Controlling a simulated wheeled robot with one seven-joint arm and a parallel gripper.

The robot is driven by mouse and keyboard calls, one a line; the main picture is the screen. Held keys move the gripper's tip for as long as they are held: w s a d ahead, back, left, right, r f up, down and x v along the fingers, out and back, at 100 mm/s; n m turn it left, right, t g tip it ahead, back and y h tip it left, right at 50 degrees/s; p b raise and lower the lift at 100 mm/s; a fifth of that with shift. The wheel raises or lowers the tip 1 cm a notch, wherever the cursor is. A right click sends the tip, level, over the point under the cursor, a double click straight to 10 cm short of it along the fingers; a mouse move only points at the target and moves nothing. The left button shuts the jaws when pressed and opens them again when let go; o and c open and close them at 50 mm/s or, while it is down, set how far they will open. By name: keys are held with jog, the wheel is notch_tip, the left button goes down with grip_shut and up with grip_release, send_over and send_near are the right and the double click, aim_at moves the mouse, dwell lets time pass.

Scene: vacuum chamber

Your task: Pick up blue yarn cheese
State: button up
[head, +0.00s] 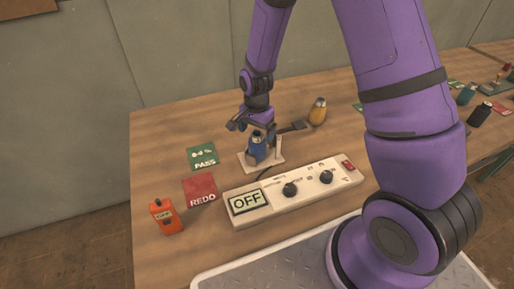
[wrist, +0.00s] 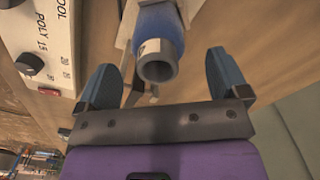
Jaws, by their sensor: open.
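The blue yarn cheese (head: 257,146) is a blue cone-like spool standing upright on a small pale stand on the wooden table, behind the white control box. In the wrist view the blue yarn cheese (wrist: 158,30) shows its hollow grey tube end facing the camera. My gripper (head: 247,122) is just above and beside it in the head view. In the wrist view my gripper (wrist: 168,80) has its two blue fingers spread wide, with the tube end between and a little beyond them. Nothing is held.
A yellow spool (head: 318,111) stands to the right. The white control box (head: 296,191) reading OFF lies in front. A green PASS card (head: 201,157), a red REDO card (head: 200,190) and an orange device (head: 166,216) are at left. The table's back left is clear.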

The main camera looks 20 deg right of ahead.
aim_at(257, 142)
notch_tip(257, 142, down, 5)
jog(key=shift+s, duration=0.1)
dwell(0.3)
jog(key=c, duration=1.1)
jog(key=shift+r, duration=0.1)
